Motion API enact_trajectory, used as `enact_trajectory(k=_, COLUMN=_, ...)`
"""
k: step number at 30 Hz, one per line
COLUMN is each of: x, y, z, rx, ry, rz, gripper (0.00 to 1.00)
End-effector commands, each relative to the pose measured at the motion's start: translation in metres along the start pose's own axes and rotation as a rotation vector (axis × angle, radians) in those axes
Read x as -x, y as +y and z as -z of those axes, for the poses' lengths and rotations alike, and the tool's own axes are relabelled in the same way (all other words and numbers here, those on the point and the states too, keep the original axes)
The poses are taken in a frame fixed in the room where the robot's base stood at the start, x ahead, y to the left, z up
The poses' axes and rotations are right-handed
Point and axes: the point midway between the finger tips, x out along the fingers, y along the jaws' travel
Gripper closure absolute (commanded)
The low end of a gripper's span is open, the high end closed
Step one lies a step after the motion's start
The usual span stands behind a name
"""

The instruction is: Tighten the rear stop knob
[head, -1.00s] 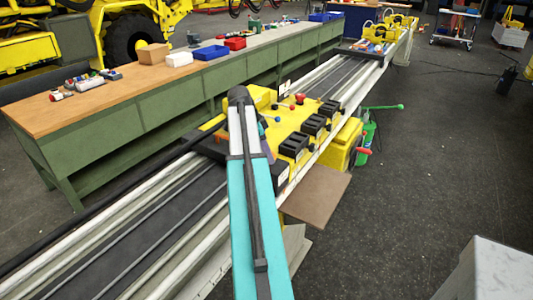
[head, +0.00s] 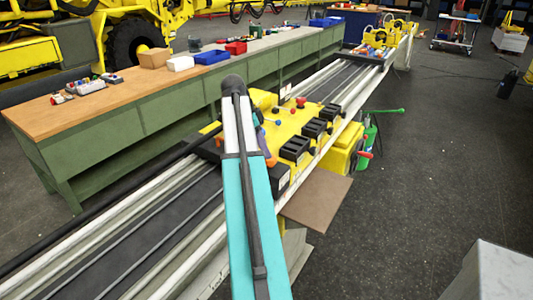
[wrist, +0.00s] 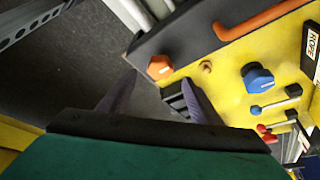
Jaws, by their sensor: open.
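An orange knob (wrist: 160,67) sits on the dark end part of the yellow carriage (wrist: 240,100) in the wrist view. A blue knob (wrist: 257,77) sits farther right on the yellow face. I cannot tell from any label which one is the rear stop knob. My gripper (wrist: 157,80) is open, with its two purple fingers apart. The orange knob appears between and just beyond the fingertips; I cannot tell whether they touch it. In the head view the arm hides most of the gripper; a purple finger (head: 263,143) shows beside the carriage.
The carriage rides on a long pale rail (head: 150,225). An orange handle (wrist: 260,20) runs above the orange knob. A green workbench (head: 130,120) stands at left. The floor at right is mostly clear.

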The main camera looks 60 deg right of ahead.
Motion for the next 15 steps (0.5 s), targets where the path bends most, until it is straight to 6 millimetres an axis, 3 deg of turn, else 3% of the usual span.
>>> enact_trajectory(k=15, x=0.070, y=-0.001, z=-0.001, rx=0.000, ry=-0.001, rz=0.001, gripper=0.42)
